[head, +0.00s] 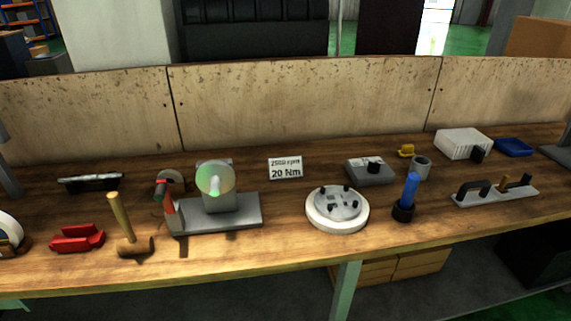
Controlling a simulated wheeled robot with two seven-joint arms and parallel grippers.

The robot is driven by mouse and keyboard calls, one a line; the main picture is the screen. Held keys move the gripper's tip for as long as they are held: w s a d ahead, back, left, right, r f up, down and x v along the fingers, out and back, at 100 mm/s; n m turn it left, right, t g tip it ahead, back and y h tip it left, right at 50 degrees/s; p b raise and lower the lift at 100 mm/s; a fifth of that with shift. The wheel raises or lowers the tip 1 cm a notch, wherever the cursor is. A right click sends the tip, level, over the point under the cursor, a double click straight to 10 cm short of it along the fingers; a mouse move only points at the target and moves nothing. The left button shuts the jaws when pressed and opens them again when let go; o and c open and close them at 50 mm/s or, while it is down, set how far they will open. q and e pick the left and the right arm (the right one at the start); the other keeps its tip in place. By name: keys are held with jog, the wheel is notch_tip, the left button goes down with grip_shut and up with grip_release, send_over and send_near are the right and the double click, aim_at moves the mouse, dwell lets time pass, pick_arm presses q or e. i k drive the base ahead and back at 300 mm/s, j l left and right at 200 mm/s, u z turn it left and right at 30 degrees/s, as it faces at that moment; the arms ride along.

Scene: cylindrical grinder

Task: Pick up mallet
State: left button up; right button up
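A mallet (133,243) with a brown head and a light wooden handle is on the front left of the wooden workbench (290,245). Its head rests near the bench's front edge and its handle points up and slightly left. Nothing holds it. Neither of my grippers shows in the head view.
Red blocks (77,238) lie left of the mallet, and a grey grinder-like machine (218,200) stands close on its right. A round white fixture (337,208), a blue-handled tool (407,198) and a sign (285,168) are farther right. A panel (300,100) closes the back.

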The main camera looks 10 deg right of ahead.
aim_at(133, 245)
jog(key=k+u, duration=0.15)
jog(key=u, duration=0.25)
jog(key=k+j+u, duration=0.15)
jog(key=u, duration=0.2)
jog(key=k+j+u, duration=0.15)
jog(key=u, duration=0.25)
jog(key=k+j+u, duration=0.1)
jog(key=u, duration=0.25)
jog(key=j, duration=0.1)
